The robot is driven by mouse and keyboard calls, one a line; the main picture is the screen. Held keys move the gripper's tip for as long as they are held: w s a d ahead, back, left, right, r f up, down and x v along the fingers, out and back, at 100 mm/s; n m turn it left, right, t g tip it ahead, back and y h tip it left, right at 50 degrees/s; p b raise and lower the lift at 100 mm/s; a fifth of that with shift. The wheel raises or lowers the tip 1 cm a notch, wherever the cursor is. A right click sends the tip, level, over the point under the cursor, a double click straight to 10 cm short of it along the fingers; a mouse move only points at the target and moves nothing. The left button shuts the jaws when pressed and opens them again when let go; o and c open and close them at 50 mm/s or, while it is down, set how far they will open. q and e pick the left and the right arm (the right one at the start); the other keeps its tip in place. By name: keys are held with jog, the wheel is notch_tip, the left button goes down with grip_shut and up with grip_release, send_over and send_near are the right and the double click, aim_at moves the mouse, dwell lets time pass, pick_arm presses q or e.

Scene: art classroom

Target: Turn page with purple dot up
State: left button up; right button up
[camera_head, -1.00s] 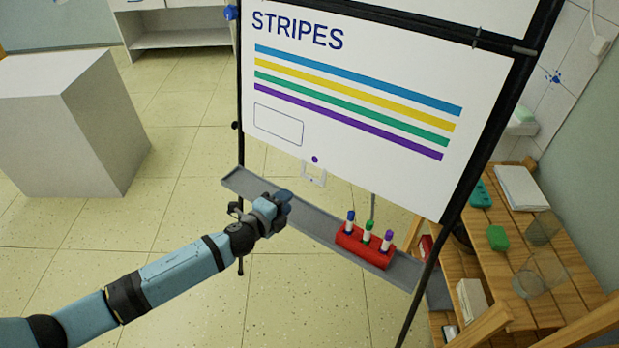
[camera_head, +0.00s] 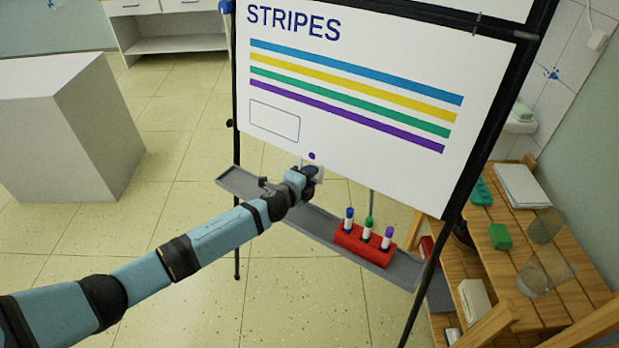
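The flip-chart page (camera_head: 340,90) hangs on a black easel and reads STRIPES, with blue, yellow, green and purple stripes and an empty outlined box at lower left. The purple dot (camera_head: 311,156) sits near the page's bottom edge, above a small white tab (camera_head: 320,172). My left gripper (camera_head: 308,175) is at the tab, just below the purple dot, and covers most of the tab. Its fingers are too small and dark to tell whether they are open or shut, or touching the tab. My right gripper is not in view.
A grey easel tray (camera_head: 235,181) runs below the page. It bears a red holder (camera_head: 362,245) with blue, green and purple markers. A wooden shelf (camera_head: 505,275) with jars and boxes stands at the right. A white block (camera_head: 65,130) stands at the left on open tiled floor.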

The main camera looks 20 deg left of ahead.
pick_arm(q)
grip_shut()
jog(key=r+p+v, duration=0.1)
jog(key=p+v, duration=0.3)
jog(key=v, duration=0.5)
jog(key=shift+r+p, duration=0.15)
jog(key=shift+p, duration=0.15)
jog(key=s+a+r+p, duration=0.2)
jog(key=s+r+p, duration=0.2)
jog(key=s, duration=0.3)
jog(key=shift+s+a+r+p, duration=0.35)
jog(key=shift+s+a, duration=0.05)
dwell(0.5)
